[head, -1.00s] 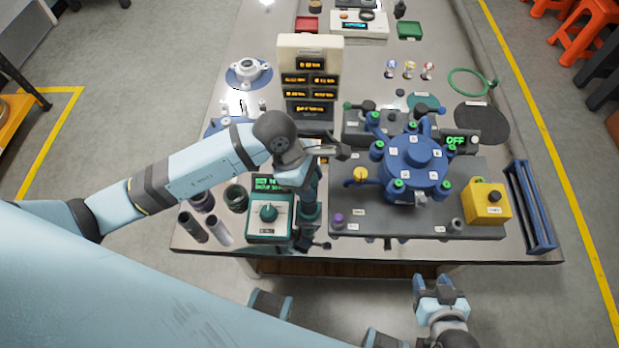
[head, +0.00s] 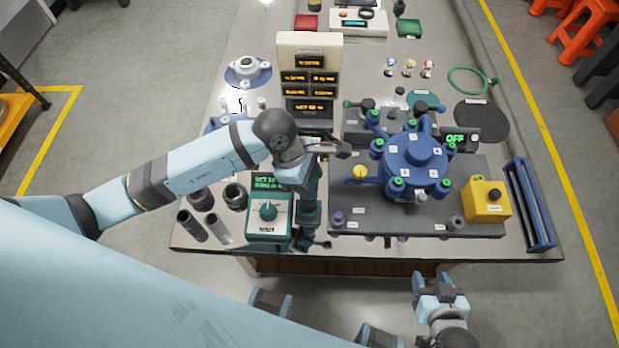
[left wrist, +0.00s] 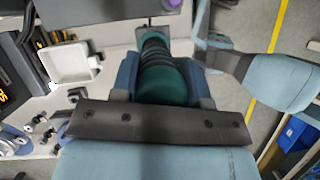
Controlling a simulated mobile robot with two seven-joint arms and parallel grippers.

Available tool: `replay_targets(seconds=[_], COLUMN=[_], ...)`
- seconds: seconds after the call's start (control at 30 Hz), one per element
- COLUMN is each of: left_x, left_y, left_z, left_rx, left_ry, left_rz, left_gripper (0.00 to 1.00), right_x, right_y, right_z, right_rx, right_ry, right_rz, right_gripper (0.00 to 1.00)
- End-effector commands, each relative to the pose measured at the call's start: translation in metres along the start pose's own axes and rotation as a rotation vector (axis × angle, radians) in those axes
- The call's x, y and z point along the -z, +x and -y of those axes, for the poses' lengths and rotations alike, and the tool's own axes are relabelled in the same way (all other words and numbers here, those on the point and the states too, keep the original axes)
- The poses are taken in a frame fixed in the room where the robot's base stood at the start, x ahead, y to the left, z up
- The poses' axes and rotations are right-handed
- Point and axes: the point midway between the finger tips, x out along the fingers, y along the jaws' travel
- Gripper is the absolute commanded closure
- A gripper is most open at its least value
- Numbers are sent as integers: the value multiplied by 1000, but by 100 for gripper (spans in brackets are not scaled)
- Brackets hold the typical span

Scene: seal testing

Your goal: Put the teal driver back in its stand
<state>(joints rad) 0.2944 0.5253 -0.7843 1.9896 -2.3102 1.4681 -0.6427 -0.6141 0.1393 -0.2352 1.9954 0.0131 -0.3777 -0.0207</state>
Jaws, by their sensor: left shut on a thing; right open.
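The teal driver (head: 311,190) stands roughly upright beside the right side of the teal control box. My left gripper (head: 318,158) is shut on it near its top. In the left wrist view the ribbed teal driver (left wrist: 163,80) sits between my two blue fingers. Dark parts (head: 313,243) show at the driver's foot at the table's front; I cannot tell which belong to the stand, or whether the driver is seated. My right gripper (head: 440,284) is open and empty in front of the table's front edge.
The teal control box (head: 268,228) is close on the driver's left, with dark cups (head: 192,226) further left. The grey base plate (head: 400,222) with a blue rotary fixture (head: 412,172) is close on its right. A cream display tower (head: 308,48) stands behind.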

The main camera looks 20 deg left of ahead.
Motion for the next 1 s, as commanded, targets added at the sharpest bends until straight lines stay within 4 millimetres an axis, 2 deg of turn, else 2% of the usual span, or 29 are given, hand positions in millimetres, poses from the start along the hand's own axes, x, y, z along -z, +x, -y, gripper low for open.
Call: replay_targets(seconds=[0.4, 0.43, 0.5, 0.57, 1.0], left_x=[3, 3, 2, 2, 0], left_y=[8, 7, 6, 6, 1], left_z=[0, 0, 0, 0, 0], left_rx=[-1, -1, 0, 0, 0], left_ry=[1, 1, 1, 1, 0], left_rz=[0, 0, 1, 1, -1], left_gripper=[87, 56, 40, 29, 29], right_x=[-8, -8, -8, -8, -3], right_y=[5, 5, 4, 4, 2], right_z=[0, 0, 0, 0, 0], right_rx=[0, 0, 0, 0, 0], right_ry=[0, 0, 0, 0, 0], right_rz=[2, 2, 5, 5, 2], right_gripper=[49, 49, 49, 49, 49])
